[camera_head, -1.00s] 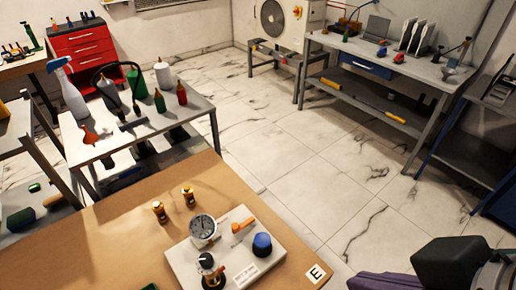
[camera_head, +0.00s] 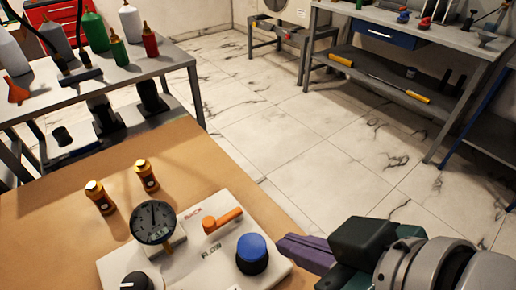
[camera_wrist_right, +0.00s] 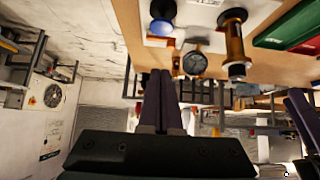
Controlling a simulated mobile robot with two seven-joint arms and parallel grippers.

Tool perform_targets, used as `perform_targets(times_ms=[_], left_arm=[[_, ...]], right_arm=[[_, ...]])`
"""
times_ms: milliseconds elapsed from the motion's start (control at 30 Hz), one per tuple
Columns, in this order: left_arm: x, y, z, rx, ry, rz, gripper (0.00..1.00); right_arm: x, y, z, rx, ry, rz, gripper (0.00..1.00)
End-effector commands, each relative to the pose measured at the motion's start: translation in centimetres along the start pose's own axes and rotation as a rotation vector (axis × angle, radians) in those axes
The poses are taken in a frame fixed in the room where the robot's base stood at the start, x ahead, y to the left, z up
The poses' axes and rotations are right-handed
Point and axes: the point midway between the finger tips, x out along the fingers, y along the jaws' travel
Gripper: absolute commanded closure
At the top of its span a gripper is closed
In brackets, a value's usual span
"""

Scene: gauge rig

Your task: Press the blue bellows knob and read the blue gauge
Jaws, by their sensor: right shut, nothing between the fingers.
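The blue knob (camera_head: 252,250) sits on a dark round base on the right part of a pale panel (camera_head: 190,262). It also shows in the right wrist view (camera_wrist_right: 160,27). A round gauge (camera_head: 153,222) with a dark face and pale marks stands left of it; its needle points roughly up, and I cannot read a value. The gauge also shows in the right wrist view (camera_wrist_right: 195,63). My right gripper (camera_head: 285,247), with purple fingers, is shut and empty just right of the blue knob. What may be my left gripper (camera_wrist_right: 300,118) shows partly at the right wrist view's edge.
An orange lever (camera_head: 222,221) and a black knob (camera_head: 136,281) share the panel. A bench with bottles (camera_head: 95,30) stands beyond; open tiled floor lies to the right.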

Motion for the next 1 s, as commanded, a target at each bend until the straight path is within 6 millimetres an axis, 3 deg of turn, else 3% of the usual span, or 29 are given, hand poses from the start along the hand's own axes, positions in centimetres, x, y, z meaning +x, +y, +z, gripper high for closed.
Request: perform_targets(times_ms=[467, 933, 1000], left_arm=[[0.3, 0.0, 0.1, 0.0, -0.001, 0.0, 0.14], [3.2, 0.1, 1.1, 0.0, -0.001, 0.0, 0.14], [3.5, 0.1, 1.2, 0.0, -0.001, 0.0, 0.14]], right_arm=[[0.9, 0.0, 0.0, 0.001, 0.002, 0.0, 1.0], [10.3, 0.0, 0.1, 0.001, 0.001, -0.001, 1.0], [11.1, 0.0, 1.0, 0.0, -0.003, 0.0, 1.0]])
